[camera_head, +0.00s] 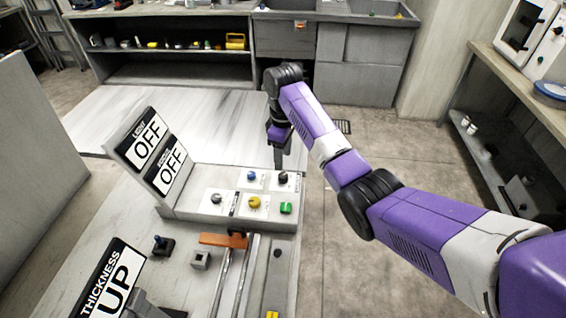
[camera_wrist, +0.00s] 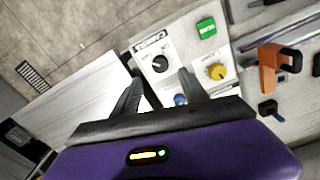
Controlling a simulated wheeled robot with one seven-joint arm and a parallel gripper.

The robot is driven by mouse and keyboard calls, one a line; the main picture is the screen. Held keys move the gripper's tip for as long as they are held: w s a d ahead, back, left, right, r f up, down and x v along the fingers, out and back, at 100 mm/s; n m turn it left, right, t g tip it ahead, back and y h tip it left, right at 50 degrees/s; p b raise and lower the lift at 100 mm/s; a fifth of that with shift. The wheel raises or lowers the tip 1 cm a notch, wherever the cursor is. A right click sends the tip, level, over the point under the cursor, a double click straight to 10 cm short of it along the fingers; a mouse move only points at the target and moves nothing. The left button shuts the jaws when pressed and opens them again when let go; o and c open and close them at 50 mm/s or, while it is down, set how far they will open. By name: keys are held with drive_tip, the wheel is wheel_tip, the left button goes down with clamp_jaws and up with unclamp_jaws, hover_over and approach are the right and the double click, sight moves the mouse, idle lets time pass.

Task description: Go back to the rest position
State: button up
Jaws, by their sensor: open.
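My gripper (camera_head: 280,158) hangs at the end of my purple and white arm, above the back edge of a white control panel. In the wrist view my gripper (camera_wrist: 160,88) points down with its two dark fingers apart and nothing between them but a view of the panel. The control panel (camera_head: 190,205) carries a black knob (camera_head: 283,177), a blue knob (camera_head: 251,175), a yellow knob (camera_head: 254,202), a green switch (camera_head: 286,208) and a grey knob (camera_head: 216,198). The fingers look apart from the black knob (camera_wrist: 160,64).
Two signs reading OFF (camera_head: 148,138) stand at the panel's left. An orange part (camera_head: 222,240) sits on metal rails in front. A THICKNESS UP sign (camera_head: 115,285) is at lower left. Shelves (camera_head: 170,70) stand behind, a bench (camera_head: 525,85) at right. Floor right of the panel is clear.

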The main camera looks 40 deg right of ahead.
idle(0.6)
drive_tip(key=shift+w+r, duration=0.1)
drive_tip(key=shift+w, duration=0.25)
drive_tip(key=w+r+m+t+h, duration=0.2)
drive_tip(key=w+r+m+t, duration=0.15)
drive_tip(key=w+t, duration=0.5)
drive_tip(key=s+a+f+m+t+b, duration=0.15)
drive_tip(key=s+a+t, duration=0.35)
drive_tip(key=a, duration=0.6)
drive_tip(key=s+a+b, duration=0.1)
drive_tip(key=s+a, duration=0.3)
drive_tip(key=s, duration=1.1)
drive_tip(key=s+a+r+t+y, duration=0.1)
drive_tip(key=s+a, duration=0.4)
drive_tip(key=s, duration=0.9)
drive_tip(key=s+a+y+b, duration=0.1)
drive_tip(key=s+a, duration=0.4)
drive_tip(key=s, duration=1)
drive_tip(key=shift+s+r+b, duration=0.25)
drive_tip(key=shift+s+b, duration=0.05)
